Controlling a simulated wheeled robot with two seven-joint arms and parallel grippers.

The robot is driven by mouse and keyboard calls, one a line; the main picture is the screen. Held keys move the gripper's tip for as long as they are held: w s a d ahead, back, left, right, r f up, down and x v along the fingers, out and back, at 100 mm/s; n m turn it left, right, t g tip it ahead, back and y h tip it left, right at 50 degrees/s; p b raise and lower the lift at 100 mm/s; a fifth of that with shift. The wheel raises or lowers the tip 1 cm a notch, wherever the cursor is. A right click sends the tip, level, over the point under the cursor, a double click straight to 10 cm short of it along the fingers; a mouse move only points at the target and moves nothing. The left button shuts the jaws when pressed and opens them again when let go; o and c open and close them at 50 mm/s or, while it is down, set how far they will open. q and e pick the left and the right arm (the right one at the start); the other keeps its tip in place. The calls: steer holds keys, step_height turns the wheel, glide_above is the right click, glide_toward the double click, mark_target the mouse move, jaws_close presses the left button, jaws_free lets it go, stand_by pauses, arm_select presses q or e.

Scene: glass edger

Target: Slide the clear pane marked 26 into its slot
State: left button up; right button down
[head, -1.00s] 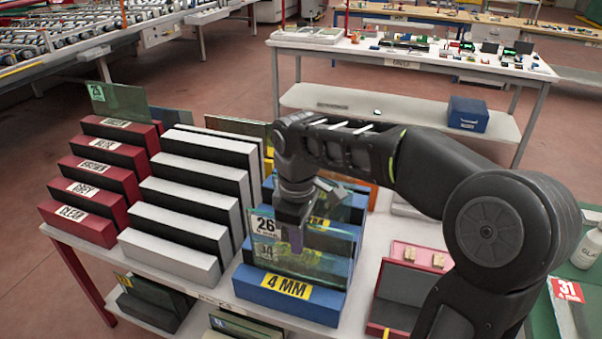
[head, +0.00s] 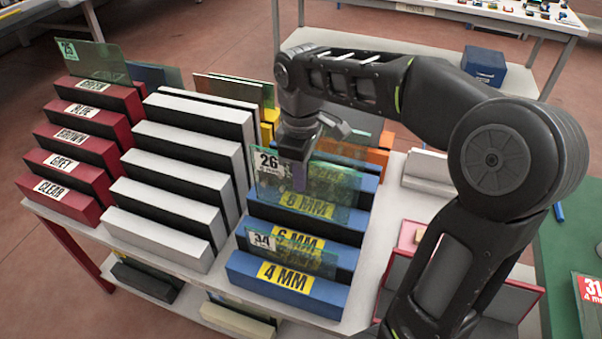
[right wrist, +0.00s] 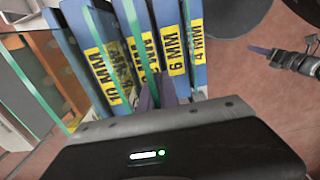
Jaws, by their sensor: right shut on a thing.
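The clear greenish pane marked 26 (head: 337,186) is upright in my right gripper (head: 299,176), which is shut on its upper edge. The pane stands in front of the 8 MM label of the blue slotted rack (head: 262,268), behind the 6 MM block. I cannot tell whether its lower edge is inside the gap. In the right wrist view, my right gripper's fingers (right wrist: 156,92) are over the blue blocks (right wrist: 167,20). A pane marked 34 (head: 315,262) stands between the 4 MM and 6 MM blocks. What looks like my left gripper (right wrist: 260,50) shows at the right; its opening is unclear.
White blocks (head: 160,232) and red blocks with colour labels (head: 62,197) stand left of the blue rack. A pane marked 25 (head: 97,60) stands at the back of the red ones. A pink-lined holder (head: 410,236) is on the right. A blue box (head: 484,66) sits beyond.

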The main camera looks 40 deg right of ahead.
mark_target(301, 212)
steer(key=shift+f+b, duration=4.05)
steer(key=shift+f, duration=1.5)
steer(key=shift+s+a+f+b, duration=0.15)
steer(key=shift+s+f+b, duration=0.25)
steer(key=shift+f, duration=0.3)
steer(key=c, duration=1.5)
jaws_free()
steer(key=shift+s, duration=0.1)
steer(key=r, duration=0.2)
steer(key=w+r, duration=0.1)
steer(key=r, duration=0.1)
steer(key=shift+r, duration=0.1)
steer(key=shift+s+a+r, duration=0.1)
steer(key=shift+s+r, duration=0.1)
steer(key=shift+r, duration=1.2)
steer(key=shift+s+a+r, duration=0.1)
steer(key=shift+s+r, duration=0.05)
steer(key=shift+r, duration=1.2)
